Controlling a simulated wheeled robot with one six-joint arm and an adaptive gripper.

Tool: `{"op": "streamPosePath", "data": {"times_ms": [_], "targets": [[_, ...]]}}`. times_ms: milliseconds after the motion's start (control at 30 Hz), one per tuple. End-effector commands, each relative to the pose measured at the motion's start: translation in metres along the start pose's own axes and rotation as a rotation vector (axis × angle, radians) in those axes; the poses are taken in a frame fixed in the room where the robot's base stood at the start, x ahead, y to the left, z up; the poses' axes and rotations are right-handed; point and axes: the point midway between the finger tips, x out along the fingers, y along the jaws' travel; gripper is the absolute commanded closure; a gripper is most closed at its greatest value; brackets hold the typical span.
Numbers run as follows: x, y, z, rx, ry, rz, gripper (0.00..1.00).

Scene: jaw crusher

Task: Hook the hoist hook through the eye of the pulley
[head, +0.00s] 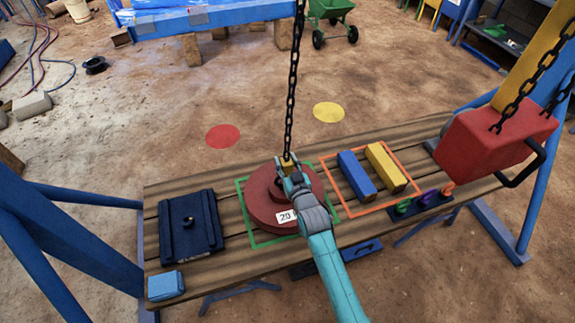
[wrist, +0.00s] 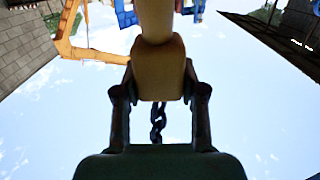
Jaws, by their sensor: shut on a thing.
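A dark chain (head: 292,85) hangs from above to a yellow hook block (head: 287,163). My gripper (head: 291,176) is shut on this block, just above a round dark-red body labelled "20" (head: 258,212), the most pulley-like thing here. It rests on the bench inside a green outline. My gripper and arm cover part of its top, so its eye and the hook tip cannot be made out. In the wrist view the tan-yellow block (wrist: 158,78) sits between my two fingers, with the chain (wrist: 157,122) behind it.
The slatted bench (head: 220,262) also holds a dark plate (head: 190,227), a light blue block (head: 165,286), blue (head: 356,175) and yellow (head: 386,167) bars in an orange outline, and coloured rings (head: 425,200). A red box (head: 492,138) with chains stands at right.

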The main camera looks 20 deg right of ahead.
Motion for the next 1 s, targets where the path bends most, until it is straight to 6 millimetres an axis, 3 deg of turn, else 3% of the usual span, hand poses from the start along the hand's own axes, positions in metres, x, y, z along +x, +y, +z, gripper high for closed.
{"op": "streamPosePath", "data": {"times_ms": [800,833,933,1000], "targets": [[0.021,0.0,-0.031,0.0,0.007,0.0,1.0],[0.021,0.0,-0.03,0.0,0.006,0.0,0.54],[0.021,0.0,-0.03,0.0,0.005,0.0,0.3],[0.021,0.0,-0.029,0.0,0.004,0.0,0.3]]}}
